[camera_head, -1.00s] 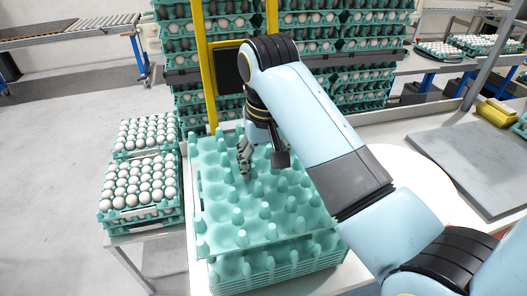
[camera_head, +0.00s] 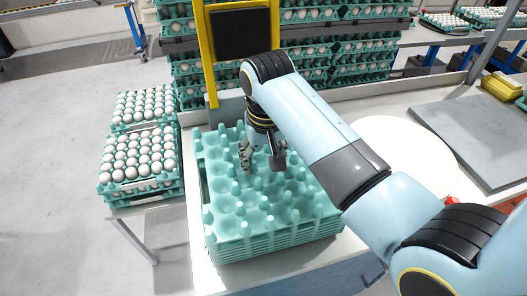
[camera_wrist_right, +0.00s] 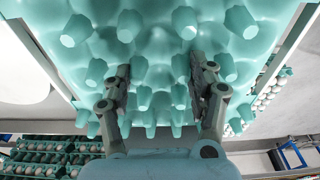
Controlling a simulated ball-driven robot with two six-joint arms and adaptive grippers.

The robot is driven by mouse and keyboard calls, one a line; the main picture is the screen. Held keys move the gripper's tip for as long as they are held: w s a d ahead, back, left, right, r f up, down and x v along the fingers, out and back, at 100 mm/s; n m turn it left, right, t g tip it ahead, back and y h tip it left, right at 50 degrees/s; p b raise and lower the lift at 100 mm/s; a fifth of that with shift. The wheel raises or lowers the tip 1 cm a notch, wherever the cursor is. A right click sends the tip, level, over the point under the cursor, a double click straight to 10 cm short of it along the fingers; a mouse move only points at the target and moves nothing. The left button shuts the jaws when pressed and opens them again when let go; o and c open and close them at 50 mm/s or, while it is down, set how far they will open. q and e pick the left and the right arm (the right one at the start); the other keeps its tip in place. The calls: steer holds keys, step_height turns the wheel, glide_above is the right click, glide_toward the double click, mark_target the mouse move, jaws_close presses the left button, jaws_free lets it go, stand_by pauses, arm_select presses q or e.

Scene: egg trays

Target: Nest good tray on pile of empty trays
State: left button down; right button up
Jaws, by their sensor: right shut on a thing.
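The good tray (camera_head: 241,207) is an empty teal egg tray with raised cones. In the head view it lies on top of the pile of empty trays (camera_head: 268,246), its edges closely lined up with the stack and no clear gap showing at the front. My right gripper (camera_head: 263,163) is on the tray's far half, shut on it. In the right wrist view the fingers of my right gripper (camera_wrist_right: 161,78) press in among cones of the good tray (camera_wrist_right: 155,45). The fingers and arm hide part of the tray's far right side. My left gripper is not in view.
Trays full of white eggs (camera_head: 140,163) stand in a stack left of the pile. Tall stacks of egg trays stand behind a yellow frame (camera_head: 206,62). A white round plate (camera_head: 405,150) and a grey slab (camera_head: 470,140) lie to the right.

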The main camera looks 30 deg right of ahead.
steer(key=shift+f, duration=0.3)
steer(key=o, duration=1.7)
steer(key=shift+o, duration=0.2)
step_height(320, 180, up, 12)
steer(key=s, duration=0.1)
steer(key=shift+s+a, duration=0.2)
steer(key=shift+f, duration=0.1)
